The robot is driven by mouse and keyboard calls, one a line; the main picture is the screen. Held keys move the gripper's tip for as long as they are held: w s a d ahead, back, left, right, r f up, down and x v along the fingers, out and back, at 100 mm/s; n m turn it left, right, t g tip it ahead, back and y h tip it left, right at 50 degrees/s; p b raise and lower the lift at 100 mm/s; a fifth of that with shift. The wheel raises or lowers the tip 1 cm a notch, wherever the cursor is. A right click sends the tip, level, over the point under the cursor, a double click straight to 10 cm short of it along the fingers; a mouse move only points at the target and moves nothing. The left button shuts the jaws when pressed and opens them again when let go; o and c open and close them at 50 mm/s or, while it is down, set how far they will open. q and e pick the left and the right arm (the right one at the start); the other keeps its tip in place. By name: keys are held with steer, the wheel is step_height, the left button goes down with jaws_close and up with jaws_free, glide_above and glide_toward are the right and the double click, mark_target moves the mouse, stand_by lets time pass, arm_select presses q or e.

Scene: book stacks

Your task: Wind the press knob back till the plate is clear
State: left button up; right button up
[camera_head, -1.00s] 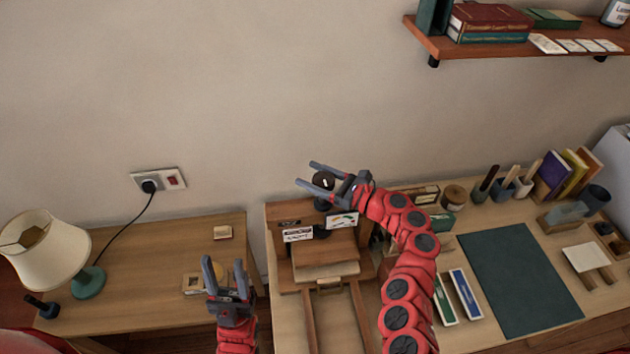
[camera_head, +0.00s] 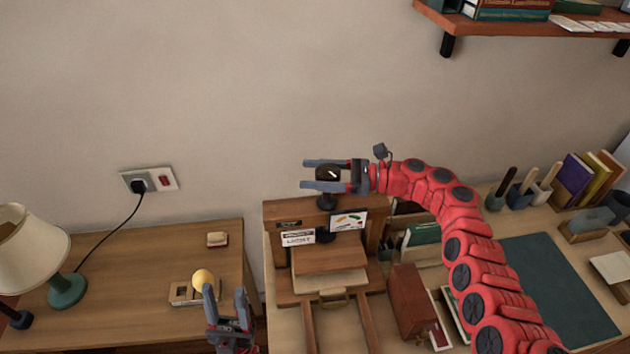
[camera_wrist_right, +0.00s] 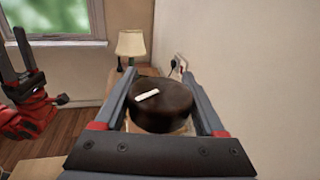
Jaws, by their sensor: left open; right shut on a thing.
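The press knob (camera_head: 328,173) is dark and round with a white mark on top. It stands on a dark screw above the wooden press (camera_head: 374,234). My right gripper (camera_head: 320,174) is shut on the knob, with one finger on each side. In the right wrist view the knob (camera_wrist_right: 162,104) sits between the fingers, its white mark facing up. The press plate (camera_head: 330,258) is a wooden board low in the frame, above a paler layer; whether they touch is unclear. My left gripper (camera_head: 226,303) is open and empty, low in front of the left table.
A lamp (camera_head: 30,245), a small block (camera_head: 217,239) and a holder with a yellow ball (camera_head: 203,278) are on the left table. A brown box (camera_head: 411,301) and a dark mat (camera_head: 560,290) lie right of the press. A shelf (camera_head: 500,27) hangs upper right.

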steer(key=shift+s+a+f+n+g+b, duration=0.15)
steer(key=shift+f+n+g+b, duration=0.25)
steer(key=shift+b, duration=0.3)
steer(key=shift+s+d+f+n+g+b, duration=0.1)
steer(key=shift+s+n+g+b, duration=0.1)
steer(key=shift+g+b, duration=0.4)
steer(key=b, duration=0.1)
steer(key=n+g+b, duration=0.1)
steer(key=b, duration=0.1)
steer(key=shift+a+r, duration=0.2)
steer(key=shift+r, duration=0.05)
steer(key=shift+s+d+n+g+b, duration=0.15)
steer(key=shift+n+g+b, duration=0.15)
steer(key=shift+g+b, duration=0.45)
steer(key=shift+r, duration=0.1)
steer(key=o, duration=1.3)
steer(key=shift+o, duration=0.2)
steer(key=shift+r, duration=0.1)
